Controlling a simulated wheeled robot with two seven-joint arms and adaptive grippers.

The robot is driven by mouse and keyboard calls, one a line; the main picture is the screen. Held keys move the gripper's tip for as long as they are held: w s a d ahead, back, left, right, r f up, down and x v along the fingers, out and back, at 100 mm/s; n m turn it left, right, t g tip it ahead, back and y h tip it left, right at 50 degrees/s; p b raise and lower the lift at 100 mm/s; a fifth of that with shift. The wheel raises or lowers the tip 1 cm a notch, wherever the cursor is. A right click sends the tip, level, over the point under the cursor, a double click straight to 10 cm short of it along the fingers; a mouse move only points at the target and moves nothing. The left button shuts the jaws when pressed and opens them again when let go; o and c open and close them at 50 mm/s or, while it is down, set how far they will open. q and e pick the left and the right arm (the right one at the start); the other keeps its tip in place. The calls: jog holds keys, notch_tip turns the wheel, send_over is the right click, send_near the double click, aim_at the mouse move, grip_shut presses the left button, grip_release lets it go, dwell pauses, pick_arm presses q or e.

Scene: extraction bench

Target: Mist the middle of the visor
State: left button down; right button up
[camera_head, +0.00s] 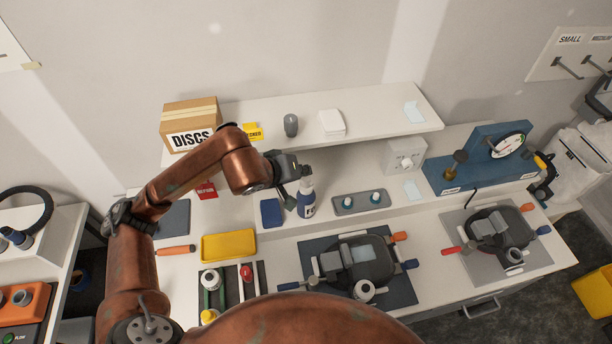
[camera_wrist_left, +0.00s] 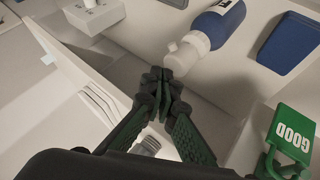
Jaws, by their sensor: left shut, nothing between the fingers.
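A spray bottle with a blue body and white top (camera_head: 306,200) stands at the back of the bench. It also shows in the left wrist view, its white nozzle (camera_wrist_left: 186,54) close to my fingertips. My left gripper (camera_head: 303,173) is at the bottle's top; in the wrist view its dark green fingers (camera_wrist_left: 163,84) are shut with nothing between them. I cannot tell whether they touch the nozzle. A dark mask (camera_head: 378,270) with a pale clear visor patch lies on a dark mat (camera_head: 402,290). A second dark mask (camera_head: 515,222) lies on a grey mat to the right.
A shelf (camera_head: 370,110) runs above the bench with a DISCS box (camera_head: 190,120). A grey tray (camera_head: 345,209), blue block (camera_head: 271,212) and yellow tray (camera_head: 228,246) stand near the bottle. A green GOOD tag (camera_wrist_left: 288,135) shows in the wrist view.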

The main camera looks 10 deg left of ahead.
aim_at(304, 179)
pick_arm(q)
jog(key=shift+r, duration=0.5)
jog(key=shift+r, duration=0.1)
jog(key=shift+r+p, duration=0.45)
jog(key=shift+r, duration=1.1)
notch_tip(304, 179, up, 3)
jog(key=shift+f+p, duration=0.1)
jog(key=shift+p, duration=0.25)
dwell(0.5)
